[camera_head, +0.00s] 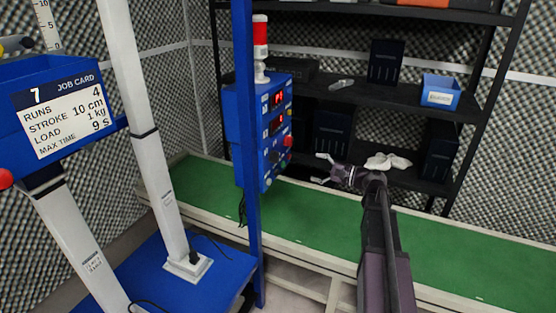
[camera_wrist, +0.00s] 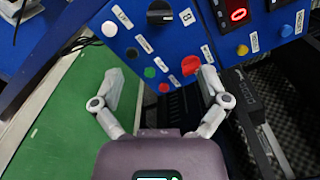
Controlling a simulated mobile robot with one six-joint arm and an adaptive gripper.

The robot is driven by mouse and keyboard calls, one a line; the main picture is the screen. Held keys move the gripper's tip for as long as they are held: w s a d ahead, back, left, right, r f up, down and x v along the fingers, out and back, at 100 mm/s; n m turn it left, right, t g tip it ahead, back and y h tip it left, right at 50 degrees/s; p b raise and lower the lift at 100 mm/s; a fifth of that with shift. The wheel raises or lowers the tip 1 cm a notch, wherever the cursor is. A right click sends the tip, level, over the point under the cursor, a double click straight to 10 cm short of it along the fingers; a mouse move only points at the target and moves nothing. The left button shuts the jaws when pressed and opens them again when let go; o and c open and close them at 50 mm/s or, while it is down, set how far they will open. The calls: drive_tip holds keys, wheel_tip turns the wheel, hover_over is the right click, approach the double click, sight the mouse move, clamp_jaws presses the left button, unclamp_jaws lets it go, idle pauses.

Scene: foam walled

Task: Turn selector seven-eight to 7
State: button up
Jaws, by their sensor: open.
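The blue control box (camera_head: 244,135) hangs on a blue post in the head view; its panel (camera_wrist: 215,42) fills the top of the wrist view. A black selector (camera_wrist: 160,14) sits at the panel's upper edge in the wrist view, with a label reading 8 to its right. It is partly cut off, so I cannot tell which way it points. My gripper (camera_wrist: 162,82) is open and empty, its fingers spread below the panel's buttons. In the head view my gripper (camera_head: 321,169) is right of the box, apart from it.
The panel carries red (camera_wrist: 190,65), green (camera_wrist: 149,72) and several other buttons, plus a red display (camera_wrist: 238,14). A job card (camera_head: 62,108) shows 7. A green-topped bench (camera_head: 330,215) runs below my arm. Dark shelves (camera_head: 400,95) stand behind.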

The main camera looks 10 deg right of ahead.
sight(278, 158)
drive_tip(key=shift+w+a, duration=0.1)
drive_tip(key=x, duration=1.3)
drive_tip(key=shift+w+a, duration=0.15)
drive_tip(key=shift+a, duration=0.1)
drive_tip(key=shift+c, duration=0.2)
drive_tip(key=c, duration=1.1)
